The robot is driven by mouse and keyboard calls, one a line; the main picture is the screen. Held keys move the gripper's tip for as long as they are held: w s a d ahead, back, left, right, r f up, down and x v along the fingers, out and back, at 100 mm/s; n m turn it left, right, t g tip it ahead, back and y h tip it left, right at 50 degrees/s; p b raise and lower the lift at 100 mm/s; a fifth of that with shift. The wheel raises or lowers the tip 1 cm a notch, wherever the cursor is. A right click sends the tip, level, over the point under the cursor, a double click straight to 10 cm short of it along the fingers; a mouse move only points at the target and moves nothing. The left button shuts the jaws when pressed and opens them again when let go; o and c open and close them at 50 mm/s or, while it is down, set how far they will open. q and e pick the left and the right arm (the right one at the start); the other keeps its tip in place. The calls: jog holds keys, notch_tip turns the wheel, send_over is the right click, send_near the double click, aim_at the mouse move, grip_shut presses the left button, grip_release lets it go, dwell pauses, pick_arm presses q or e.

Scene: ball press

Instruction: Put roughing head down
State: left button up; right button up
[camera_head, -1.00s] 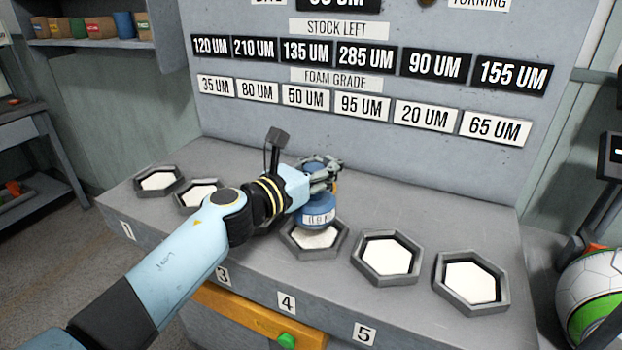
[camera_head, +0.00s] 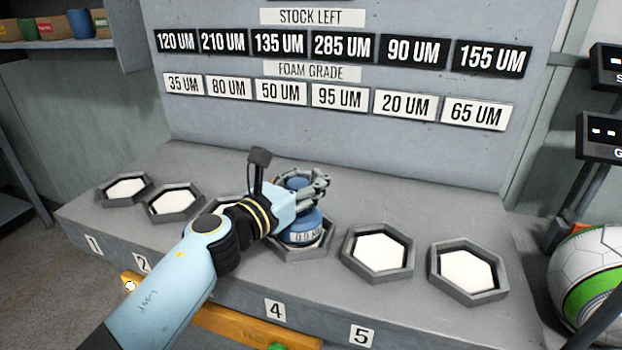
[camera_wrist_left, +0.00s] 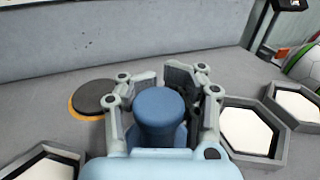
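The blue roughing head (camera_head: 306,226) has a round body with a small white label and a narrower knob on top. It stands upright, low in the hexagonal tray (camera_head: 329,243) above label 4, and hides most of that tray's white pad. My left gripper (camera_head: 312,184) is at the knob. In the left wrist view the blue knob (camera_wrist_left: 160,108) is between the two fingers (camera_wrist_left: 162,88), which look closed on its sides. Whether the head's underside touches the pad is hidden. My right gripper is not in view.
More hexagonal trays with white pads flank this one, including one on the right (camera_head: 347,258) and the far-right one (camera_head: 436,272). The sign panel (camera_head: 330,130) rises behind the bench. A dark disc with an orange rim (camera_wrist_left: 95,97) lies left of the gripper in the wrist view.

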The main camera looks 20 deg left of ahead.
pick_arm(q)
jog(key=o, duration=0.6)
jog(key=shift+c, duration=0.2)
jog(key=shift+r, duration=0.1)
jog(key=v, duration=1.2)
jog(key=shift+b, duration=0.4)
